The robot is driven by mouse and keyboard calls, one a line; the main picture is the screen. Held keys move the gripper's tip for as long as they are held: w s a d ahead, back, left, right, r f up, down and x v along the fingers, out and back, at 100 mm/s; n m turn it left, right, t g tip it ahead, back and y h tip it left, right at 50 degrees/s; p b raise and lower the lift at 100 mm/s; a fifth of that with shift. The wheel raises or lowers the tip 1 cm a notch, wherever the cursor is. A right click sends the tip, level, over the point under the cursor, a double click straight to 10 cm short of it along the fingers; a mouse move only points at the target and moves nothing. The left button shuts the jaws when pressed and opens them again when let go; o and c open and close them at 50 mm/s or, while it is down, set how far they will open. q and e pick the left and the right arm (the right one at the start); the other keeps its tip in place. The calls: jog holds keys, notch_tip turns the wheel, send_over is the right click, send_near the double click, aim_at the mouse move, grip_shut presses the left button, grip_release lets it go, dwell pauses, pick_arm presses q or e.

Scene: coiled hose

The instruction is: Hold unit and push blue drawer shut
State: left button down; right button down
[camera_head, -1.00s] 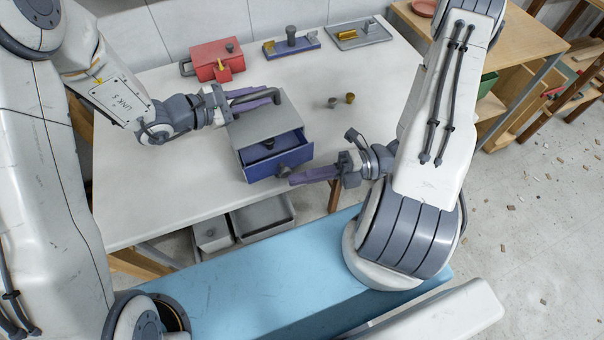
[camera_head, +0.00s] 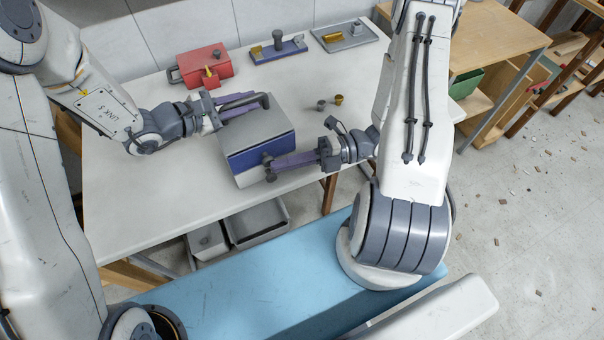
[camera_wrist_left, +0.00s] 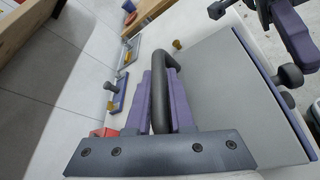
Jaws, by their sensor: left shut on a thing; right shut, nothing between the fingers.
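The unit is a grey box (camera_head: 262,122) on the white table, with a dark handle on top. My left gripper (camera_head: 245,103) is shut on this handle (camera_wrist_left: 158,92), one finger on each side. The blue drawer (camera_head: 243,163) faces the table's front edge. Its front looks flush or nearly flush with the unit, and its inside is not visible. The drawer's dark knob (camera_head: 268,158) also shows in the left wrist view (camera_wrist_left: 288,76). My right gripper (camera_head: 274,166) is shut and empty, its fingertips at the drawer front beside the knob. Exact contact is hard to tell.
A red box (camera_head: 205,67), a blue block with a grey peg (camera_head: 278,50) and a grey tray (camera_head: 345,37) stand along the back. Grey bins (camera_head: 256,222) sit below the table. The table's left part is clear.

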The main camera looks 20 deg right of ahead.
jog(key=s+d, duration=0.5)
jog(key=d, duration=0.5)
jog(key=shift+d, duration=0.15)
jog(key=shift+s+r, duration=0.1)
